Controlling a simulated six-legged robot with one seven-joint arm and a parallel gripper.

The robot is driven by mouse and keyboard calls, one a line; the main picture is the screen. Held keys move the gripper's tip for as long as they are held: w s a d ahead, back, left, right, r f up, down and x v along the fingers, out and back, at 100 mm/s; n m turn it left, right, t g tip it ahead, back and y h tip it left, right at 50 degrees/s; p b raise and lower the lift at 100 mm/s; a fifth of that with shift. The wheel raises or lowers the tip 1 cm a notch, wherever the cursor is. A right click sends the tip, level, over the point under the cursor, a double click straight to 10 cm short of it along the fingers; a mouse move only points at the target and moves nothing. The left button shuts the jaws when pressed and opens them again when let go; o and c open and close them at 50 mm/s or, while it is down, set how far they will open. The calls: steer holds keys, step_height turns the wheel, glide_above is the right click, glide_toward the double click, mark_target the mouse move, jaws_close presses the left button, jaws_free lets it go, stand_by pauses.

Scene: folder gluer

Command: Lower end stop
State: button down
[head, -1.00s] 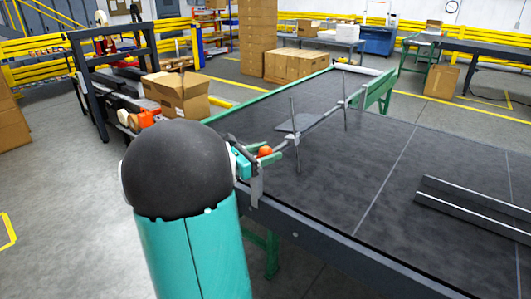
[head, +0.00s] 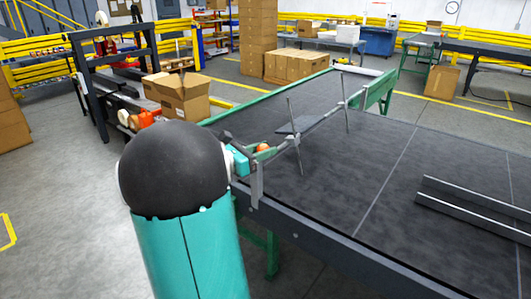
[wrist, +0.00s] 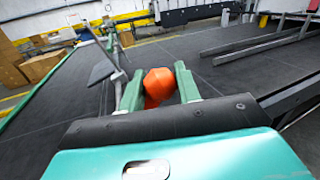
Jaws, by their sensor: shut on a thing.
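The end stop is a grey bar (head: 322,120) across the belt near its far end, with a flat dark plate (head: 299,125) and two thin upright rods (head: 347,105) that lean slightly. An orange knob (head: 263,147) is at the bar's near end, by the table's side rail. My gripper (head: 260,152) is at this knob, shut on it. In the wrist view the orange knob (wrist: 159,84) sits between the two pale green fingers of my gripper (wrist: 160,78). The plate and bar (wrist: 103,64) show left of the fingers. The knob's underside is partly hidden.
The dark belt table (head: 370,170) extends right, with metal rails (head: 470,205) lying on it. Its side rail (head: 330,250) runs along the near edge. An open carton (head: 180,97) stands beyond on the left. The belt between stop and rails is clear.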

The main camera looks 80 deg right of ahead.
steer(key=w+d+f+n+t+h, duration=0.1)
steer(key=w+d+n+h, duration=0.4)
steer(key=w+n, duration=1)
steer(key=shift+d+f+n+t+h, duration=0.25)
steer(key=shift+d+n+t, duration=0.5)
steer(key=shift+n, duration=0.75)
steer(key=c, duration=1.2)
jaws_free()
steer(key=shift+o, duration=0.9)
steer(key=shift+r, duration=0.15)
steer(key=v, duration=1.4)
